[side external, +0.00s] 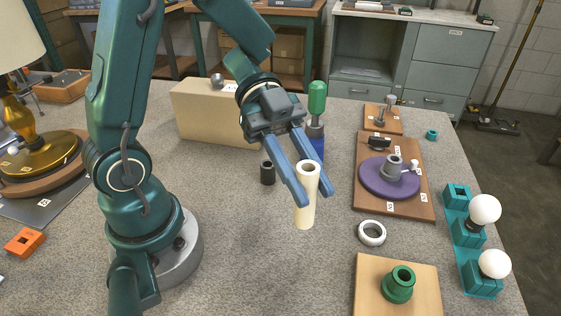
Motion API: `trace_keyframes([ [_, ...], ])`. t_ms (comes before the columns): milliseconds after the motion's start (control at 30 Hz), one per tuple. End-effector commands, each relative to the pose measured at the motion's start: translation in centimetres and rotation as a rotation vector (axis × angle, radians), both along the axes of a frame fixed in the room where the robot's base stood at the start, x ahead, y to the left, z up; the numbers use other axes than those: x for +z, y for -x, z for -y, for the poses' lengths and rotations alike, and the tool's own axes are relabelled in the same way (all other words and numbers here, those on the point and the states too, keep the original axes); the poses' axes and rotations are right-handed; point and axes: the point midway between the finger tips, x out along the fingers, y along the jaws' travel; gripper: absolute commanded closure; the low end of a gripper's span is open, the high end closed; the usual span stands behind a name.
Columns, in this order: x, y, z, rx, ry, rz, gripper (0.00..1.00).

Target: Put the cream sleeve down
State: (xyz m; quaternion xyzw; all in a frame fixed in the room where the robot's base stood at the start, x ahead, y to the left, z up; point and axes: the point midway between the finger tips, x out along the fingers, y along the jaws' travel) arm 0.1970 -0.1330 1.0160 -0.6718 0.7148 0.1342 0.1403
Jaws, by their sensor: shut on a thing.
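The cream sleeve (307,212) is a pale hollow tube. It stands upright between the two blue fingers of my gripper (314,198) in the middle of the side external view. My gripper is shut on the sleeve, with its left finger covering part of the sleeve's side. The sleeve's open top shows between the fingers, and its lower end extends below the fingertips. I cannot tell whether its bottom touches the grey table (255,265).
A black cylinder (267,172) and a green-handled tool (317,105) stand behind the sleeve. A white ring (372,233), a board with a purple disc (376,186), and a wooden board with a green socket (397,285) lie to the right. The table in front is clear.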

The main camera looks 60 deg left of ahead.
Motion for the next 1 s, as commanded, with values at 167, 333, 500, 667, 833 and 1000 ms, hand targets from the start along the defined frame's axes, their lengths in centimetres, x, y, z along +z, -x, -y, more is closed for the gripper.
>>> trace_keyframes([
  [167,1.0,-1.3,-2.1,0.018,0.004,0.004,1.00],
  [333,1.2,-3.7,-7.1,0.160,0.003,0.007,1.00],
  [500,1.1,-4.9,-13.1,0.333,-0.003,0.009,1.00],
  [667,0.9,-4.9,-17.5,0.472,-0.006,0.008,1.00],
  [833,0.6,-4.5,-20.0,0.561,-0.007,0.004,1.00],
  [1000,-0.1,-4.8,-19.3,0.582,0.000,-0.001,1.00],
])
